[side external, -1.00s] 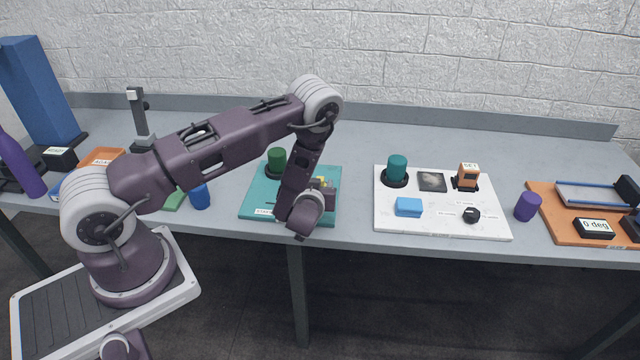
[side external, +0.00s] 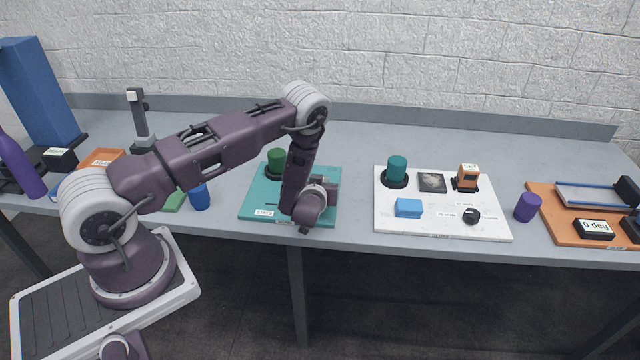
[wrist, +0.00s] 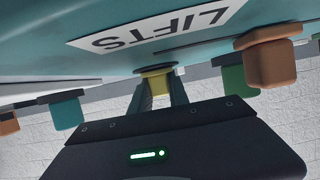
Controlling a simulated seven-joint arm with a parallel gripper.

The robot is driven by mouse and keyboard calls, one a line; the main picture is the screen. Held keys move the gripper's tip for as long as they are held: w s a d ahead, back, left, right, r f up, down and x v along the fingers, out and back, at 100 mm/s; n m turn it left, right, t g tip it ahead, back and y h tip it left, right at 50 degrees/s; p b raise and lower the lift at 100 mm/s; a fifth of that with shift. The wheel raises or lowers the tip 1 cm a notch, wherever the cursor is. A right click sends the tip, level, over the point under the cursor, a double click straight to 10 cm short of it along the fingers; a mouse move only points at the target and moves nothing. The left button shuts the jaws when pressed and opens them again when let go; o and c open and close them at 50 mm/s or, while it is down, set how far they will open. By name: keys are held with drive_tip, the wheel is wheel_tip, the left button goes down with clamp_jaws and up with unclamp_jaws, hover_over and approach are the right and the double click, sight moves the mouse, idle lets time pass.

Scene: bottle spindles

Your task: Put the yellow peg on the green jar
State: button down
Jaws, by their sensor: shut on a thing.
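The yellow peg (wrist: 156,84) is between the two fingers of my gripper (wrist: 158,93) in the wrist view, and the gripper is shut on it. The peg's far end is at a dark ring on the teal board; whether it touches the ring is unclear. In the side view my arm hides the peg and fingertips. The green jar (side external: 276,158) stands upright at the back left of the teal board (side external: 258,200). A green shape at the right of the wrist view looks like this jar (wrist: 238,77), partly covered.
A copper-coloured block (wrist: 270,62) is close to the right of my gripper in the wrist view. A white board (side external: 440,228) with a teal jar (side external: 397,168) is on the right. A blue cylinder (side external: 199,197) stands left of the teal board.

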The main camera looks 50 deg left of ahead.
drive_tip(key=r, duration=0.6)
drive_tip(key=a+r, duration=0.1)
drive_tip(key=r, duration=0.3)
drive_tip(key=shift+s+r, duration=0.1)
wheel_tip(320, 180, up, 7)
hover_over(277, 152)
drive_tip(key=shift+t+y, duration=0.3)
drive_tip(key=shift+y, duration=0.2)
wheel_tip(277, 152, down, 9)
drive_tip(key=shift+a+f, duration=0.1)
drive_tip(key=shift+f, duration=0.3)
drive_tip(key=shift+f, duration=0.15)
drive_tip(key=c, duration=1.3)
unclamp_jaws()
drive_tip(key=shift+o, duration=0.2)
